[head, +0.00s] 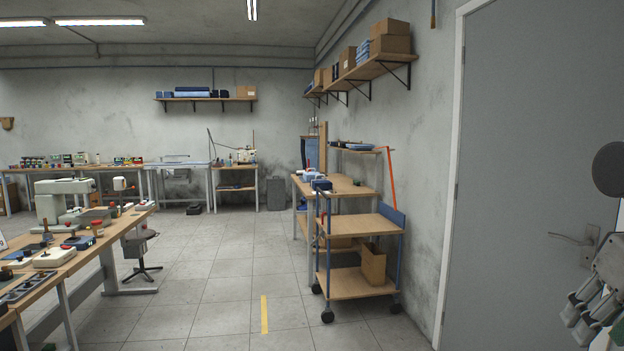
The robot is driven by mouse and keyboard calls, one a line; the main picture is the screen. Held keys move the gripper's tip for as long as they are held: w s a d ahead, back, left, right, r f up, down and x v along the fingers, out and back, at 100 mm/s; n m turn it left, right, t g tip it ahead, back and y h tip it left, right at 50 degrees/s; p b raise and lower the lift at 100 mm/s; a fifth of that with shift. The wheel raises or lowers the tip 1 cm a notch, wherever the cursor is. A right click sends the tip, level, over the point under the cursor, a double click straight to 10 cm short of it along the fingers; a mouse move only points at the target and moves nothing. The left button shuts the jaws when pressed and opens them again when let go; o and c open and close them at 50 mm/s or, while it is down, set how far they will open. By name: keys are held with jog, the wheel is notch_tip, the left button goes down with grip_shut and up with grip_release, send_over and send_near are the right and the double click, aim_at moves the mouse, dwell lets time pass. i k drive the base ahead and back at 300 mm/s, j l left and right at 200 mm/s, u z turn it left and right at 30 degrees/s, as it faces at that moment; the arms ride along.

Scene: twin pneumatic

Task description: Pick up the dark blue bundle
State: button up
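A small dark blue item (322,185) lies at the near end of the wooden workbench along the right wall, beside lighter blue items (312,176). It is too small to tell whether it is a bundle. Other dark blue items (192,90) lie on the back wall shelf. Part of my gripper (588,312) shows at the lower right edge, in front of the grey door and far from all of these. It is cut off by the frame, so its opening is unclear.
A wheeled wooden cart (358,284) with a box (373,264) stands at the near end of the workbench (345,187). A long table (85,262) with control boxes is at left, with a stool (140,250). The tiled floor between is clear. A grey door (530,150) is at right.

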aim_at(324, 185)
jog(key=i+j+u, duration=0.5)
jog(key=i+j, duration=0.15)
jog(key=i, duration=0.15)
jog(key=i+j+u, duration=0.15)
jog(key=i, duration=0.35)
jog(key=i+j+u, duration=0.2)
jog(key=i, duration=0.35)
jog(key=i+z, duration=0.1)
jog(key=i, duration=2.75)
jog(key=i+j, duration=0.15)
jog(key=i, duration=0.65)
jog(key=i+z, duration=0.1)
jog(key=i, duration=0.65)
jog(key=i+j+z, duration=0.15)
jog(key=i, duration=1.45)
jog(key=i+z, duration=0.45)
jog(key=i, duration=0.35)
jog(key=i+z, duration=0.15)
jog(key=z, duration=0.25)
jog(key=i+j+z, duration=0.1)
jog(key=z, duration=0.3)
jog(key=i+j+z, duration=0.15)
jog(key=z, duration=0.25)
jog(key=i, duration=0.1)
